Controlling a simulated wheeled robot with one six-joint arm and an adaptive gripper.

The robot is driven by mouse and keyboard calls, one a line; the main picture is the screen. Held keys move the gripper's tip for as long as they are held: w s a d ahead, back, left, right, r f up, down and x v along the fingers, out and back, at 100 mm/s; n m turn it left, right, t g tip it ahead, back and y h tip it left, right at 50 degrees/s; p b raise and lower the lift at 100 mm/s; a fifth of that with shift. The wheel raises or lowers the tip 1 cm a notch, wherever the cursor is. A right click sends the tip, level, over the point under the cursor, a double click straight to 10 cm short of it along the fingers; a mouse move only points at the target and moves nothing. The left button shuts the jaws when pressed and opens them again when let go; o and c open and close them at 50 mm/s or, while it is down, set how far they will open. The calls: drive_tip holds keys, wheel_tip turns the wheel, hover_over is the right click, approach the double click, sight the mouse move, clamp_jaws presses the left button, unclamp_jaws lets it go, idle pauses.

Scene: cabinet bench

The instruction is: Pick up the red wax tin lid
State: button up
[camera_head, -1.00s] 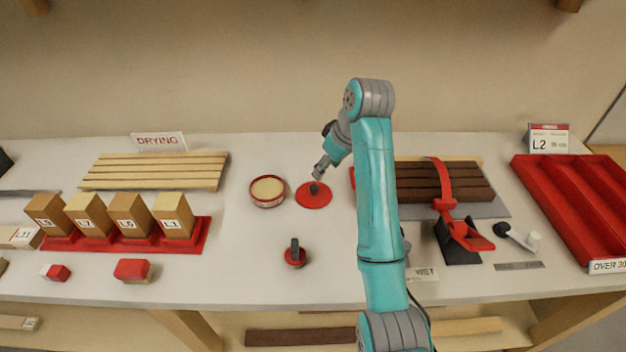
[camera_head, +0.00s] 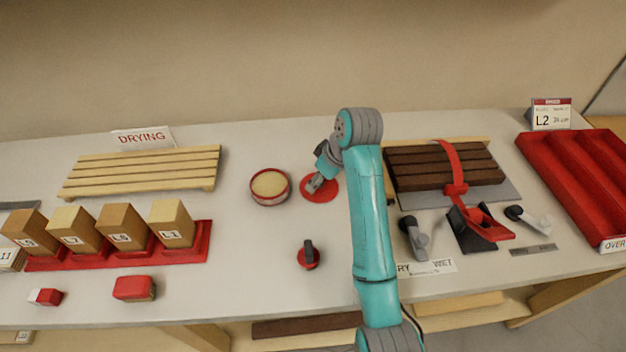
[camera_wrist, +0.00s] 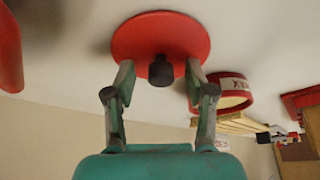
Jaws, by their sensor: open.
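The red wax tin lid (camera_head: 325,195) is a flat red disc lying on the bench, right of the open round tin (camera_head: 270,200). In the wrist view the lid (camera_wrist: 160,35) shows a dark knob (camera_wrist: 160,72) at its centre. My gripper (camera_head: 315,184) is over the lid in the head view and hides part of it, including the knob. In the wrist view my gripper (camera_wrist: 160,80) is open, with one finger on each side of the knob and visible gaps to both. Whether the fingertips touch the disc I cannot tell.
A red round piece with a dark handle (camera_head: 308,258) stands in front of the lid. A slatted drying rack (camera_head: 140,170) is at the left, and dark boards (camera_head: 440,167) with a red clamp are at the right. The bench between rack and tin is clear.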

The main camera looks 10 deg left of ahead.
drive_tip(key=shift+a+f, duration=0.1)
drive_tip(key=shift+f, duration=0.05)
clamp_jaws()
